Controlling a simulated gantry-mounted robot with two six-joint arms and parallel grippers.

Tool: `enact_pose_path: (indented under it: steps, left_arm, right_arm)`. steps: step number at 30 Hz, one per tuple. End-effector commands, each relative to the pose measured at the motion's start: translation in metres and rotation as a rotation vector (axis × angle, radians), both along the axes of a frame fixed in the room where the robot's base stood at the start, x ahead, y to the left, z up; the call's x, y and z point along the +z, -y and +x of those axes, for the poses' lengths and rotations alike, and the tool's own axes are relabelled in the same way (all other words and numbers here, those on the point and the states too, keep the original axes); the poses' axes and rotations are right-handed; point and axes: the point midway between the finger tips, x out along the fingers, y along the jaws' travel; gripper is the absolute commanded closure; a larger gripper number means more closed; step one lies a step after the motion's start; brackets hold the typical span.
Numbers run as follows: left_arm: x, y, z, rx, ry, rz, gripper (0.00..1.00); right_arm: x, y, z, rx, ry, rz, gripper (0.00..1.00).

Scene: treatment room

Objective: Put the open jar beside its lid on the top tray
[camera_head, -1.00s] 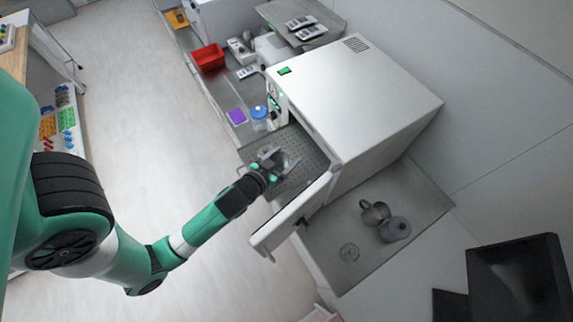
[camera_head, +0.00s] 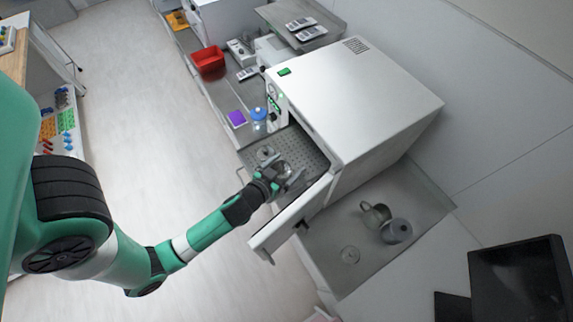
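My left gripper (camera_head: 287,178) is over the front of the perforated tray (camera_head: 305,150) in the open white cabinet. Its fingers look spread apart. A small clear, round thing (camera_head: 266,153), perhaps the jar or its lid, sits on the tray just beyond the gripper, to its upper left. Something pale and glassy shows at the fingers, too small and covered to tell apart. I cannot tell which piece is jar and which is lid. My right gripper is not in view.
The white cabinet (camera_head: 365,110) has its door (camera_head: 290,215) swung open beside my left forearm. A blue-lidded jar (camera_head: 258,115) and a purple block (camera_head: 237,119) stand left of the tray. A jug (camera_head: 374,213), grey canister (camera_head: 396,231) and clear glass dish (camera_head: 349,254) sit on the right counter.

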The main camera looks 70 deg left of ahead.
Motion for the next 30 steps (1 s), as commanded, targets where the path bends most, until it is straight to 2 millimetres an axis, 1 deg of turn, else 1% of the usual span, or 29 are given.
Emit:
enact_pose_path:
  steps: [5, 8, 11, 15, 18, 24, 30]
  left_arm:
    - [0.005, 0.000, 0.000, 0.000, 0.000, 0.000, 0.00]
    - [0.005, 0.008, -0.010, -0.003, -0.002, -0.001, 0.00]
    - [0.013, 0.019, -0.026, -0.004, -0.001, 0.000, 0.00]
    - [0.025, 0.041, -0.054, -0.011, -0.004, 0.000, 0.00]
    - [0.035, 0.053, -0.072, -0.010, -0.001, 0.001, 0.00]
    - [0.044, 0.063, -0.086, -0.005, -0.004, 0.000, 0.00]
    - [0.049, 0.064, -0.091, 0.000, 0.001, 0.001, 0.00]
  right_arm:
    - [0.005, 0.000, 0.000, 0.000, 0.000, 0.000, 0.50]
    - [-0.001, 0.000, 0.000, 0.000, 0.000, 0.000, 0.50]
    - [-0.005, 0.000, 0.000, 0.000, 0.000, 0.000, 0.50]
    - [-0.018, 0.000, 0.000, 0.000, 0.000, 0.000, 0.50]
    - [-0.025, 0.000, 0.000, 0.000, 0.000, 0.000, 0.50]
    - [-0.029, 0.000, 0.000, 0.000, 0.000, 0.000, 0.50]
    - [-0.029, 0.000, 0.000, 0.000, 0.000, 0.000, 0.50]
